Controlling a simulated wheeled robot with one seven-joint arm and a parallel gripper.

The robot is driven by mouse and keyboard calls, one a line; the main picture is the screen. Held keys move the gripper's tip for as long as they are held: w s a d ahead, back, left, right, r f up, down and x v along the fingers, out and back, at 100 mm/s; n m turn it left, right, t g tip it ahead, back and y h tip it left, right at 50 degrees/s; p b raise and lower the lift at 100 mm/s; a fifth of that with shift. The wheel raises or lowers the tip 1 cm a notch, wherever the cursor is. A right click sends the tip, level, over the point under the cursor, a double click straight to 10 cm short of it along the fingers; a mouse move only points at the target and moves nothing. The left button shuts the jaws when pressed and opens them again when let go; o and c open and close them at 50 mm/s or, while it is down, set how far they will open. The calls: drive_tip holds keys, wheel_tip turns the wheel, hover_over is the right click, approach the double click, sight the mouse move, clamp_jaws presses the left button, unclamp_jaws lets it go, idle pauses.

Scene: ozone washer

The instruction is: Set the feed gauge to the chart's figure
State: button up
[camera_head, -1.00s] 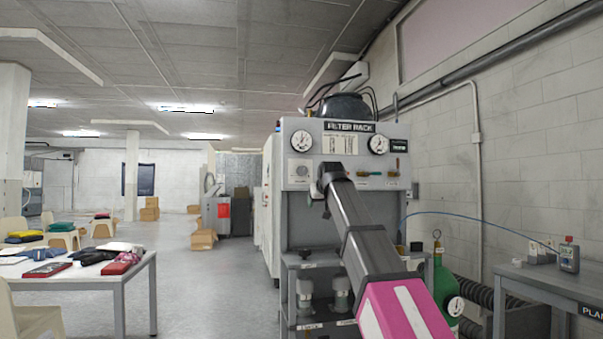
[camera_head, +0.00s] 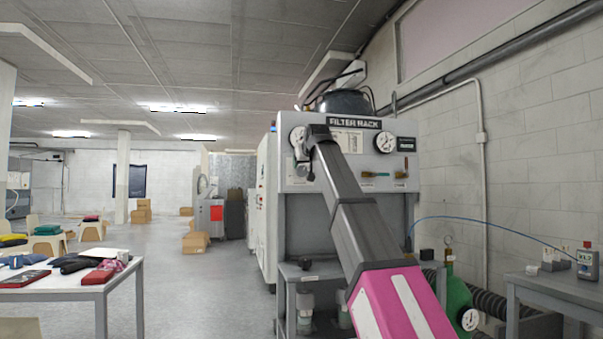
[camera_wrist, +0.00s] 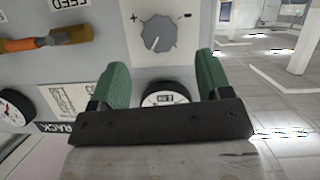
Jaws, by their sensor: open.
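The left gauge (camera_head: 298,139) is on the filter rack panel, partly covered by my arm. In the wrist view, where the panel appears upside down, this gauge (camera_wrist: 165,98) shows between my fingers, partly hidden by the gripper body. A grey knob (camera_wrist: 158,33) with plus and minus marks sits just beyond my fingertips. My gripper (camera_wrist: 161,62) is open and empty, its green fingers spread toward the knob; contact cannot be told. The chart (camera_head: 349,143) is on the panel, its figures too small to read.
A second gauge (camera_head: 385,142) is at the panel's right. A green cylinder (camera_head: 455,290) stands beside the rack, and a grey bench (camera_head: 545,288) is at right. A table (camera_head: 100,290) stands at left. The floor between that table and the rack is clear.

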sight(302, 170)
drive_tip(key=x, duration=0.7)
drive_tip(key=shift+w+a+f, duration=0.1)
drive_tip(key=shift+w, duration=0.1)
drive_tip(key=c, duration=0.9)
